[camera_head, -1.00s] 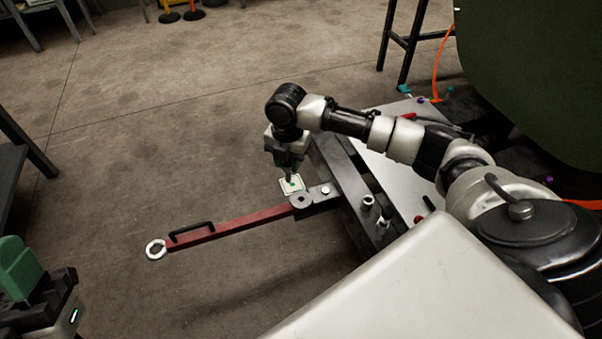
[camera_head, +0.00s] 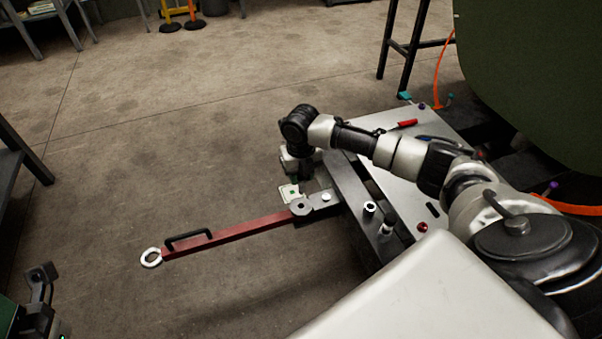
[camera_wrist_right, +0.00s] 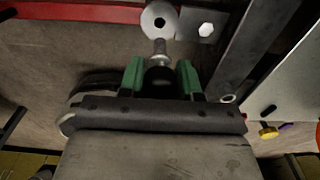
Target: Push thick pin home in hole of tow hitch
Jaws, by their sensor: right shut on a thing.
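The tow hitch is a red bar (camera_head: 235,234) with a black handle and a pale ring at its left end. Its right end meets a dark bracket at a round grey lug (camera_head: 301,207) with a dark hole. In the right wrist view, the lug (camera_wrist_right: 160,20) shows its hole uncovered. My right gripper (camera_wrist_right: 161,76) has green fingers shut on the black head of the thick pin (camera_wrist_right: 160,48). The pin's grey shaft points toward the lug; I cannot tell whether they touch. My left gripper is only partly visible at the lower left, its jaws unclear.
A bolt (camera_head: 326,197) sits in the bracket beside the lug. A pale plate (camera_head: 405,145) carries a red-handled tool (camera_head: 407,123) and small parts. Metal sleeves (camera_head: 370,208) stand on the dark frame. Floor left of the bar is clear.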

